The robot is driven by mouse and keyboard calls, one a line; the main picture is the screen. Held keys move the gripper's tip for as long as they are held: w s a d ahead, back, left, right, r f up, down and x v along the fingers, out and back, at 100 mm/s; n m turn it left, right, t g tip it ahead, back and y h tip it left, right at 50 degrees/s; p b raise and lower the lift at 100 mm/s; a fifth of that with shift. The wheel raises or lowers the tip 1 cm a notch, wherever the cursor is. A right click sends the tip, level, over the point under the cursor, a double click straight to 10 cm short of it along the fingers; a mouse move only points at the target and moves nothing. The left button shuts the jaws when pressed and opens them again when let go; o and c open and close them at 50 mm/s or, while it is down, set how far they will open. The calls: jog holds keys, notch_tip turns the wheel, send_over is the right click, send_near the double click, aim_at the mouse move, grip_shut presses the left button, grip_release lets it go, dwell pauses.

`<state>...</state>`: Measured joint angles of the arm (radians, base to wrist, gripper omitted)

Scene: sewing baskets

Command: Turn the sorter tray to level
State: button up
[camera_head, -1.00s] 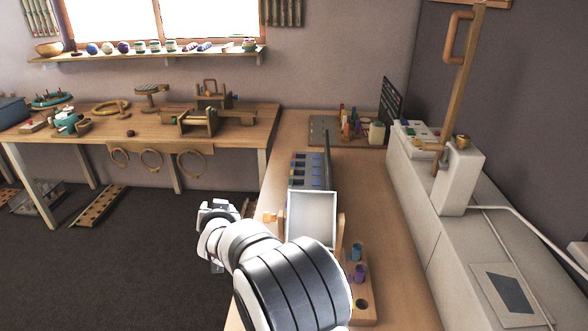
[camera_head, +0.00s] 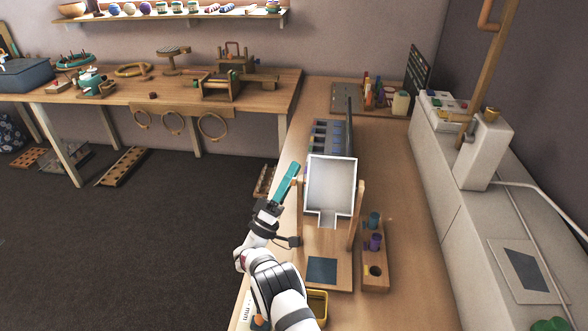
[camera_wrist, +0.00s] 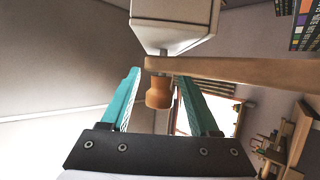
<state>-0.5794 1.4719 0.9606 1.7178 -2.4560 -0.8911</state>
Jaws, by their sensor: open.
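The sorter tray (camera_head: 330,187) is a white, shallow, walled tray with a narrow spout at its lower end. It hangs between two wooden posts on a wooden stand and looks tilted, its inside facing the head camera. In the wrist view the tray's white underside (camera_wrist: 178,20) is at the top, with a wooden post (camera_wrist: 235,73) below it. A turned wooden knob (camera_wrist: 158,92) shows there between my teal fingers. My gripper (camera_wrist: 160,75) is open; whether the fingers touch the knob is unclear. In the head view my gripper (camera_head: 291,170) is left of the tray.
A dark blue square (camera_head: 322,269) lies on the stand's base. A wooden block with coloured spools (camera_head: 375,242) stands to the right, a yellow bin (camera_head: 317,305) in front. A compartmented rack (camera_head: 328,138) is behind the tray. Bench space right of the spools is clear.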

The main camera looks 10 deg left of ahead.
jog(key=shift+w+d+r, duration=0.25)
jog(key=shift+w+r, duration=0.15)
jog(key=shift+r, duration=0.05)
grip_shut()
jog(key=shift+a, duration=0.1)
dwell(1.0)
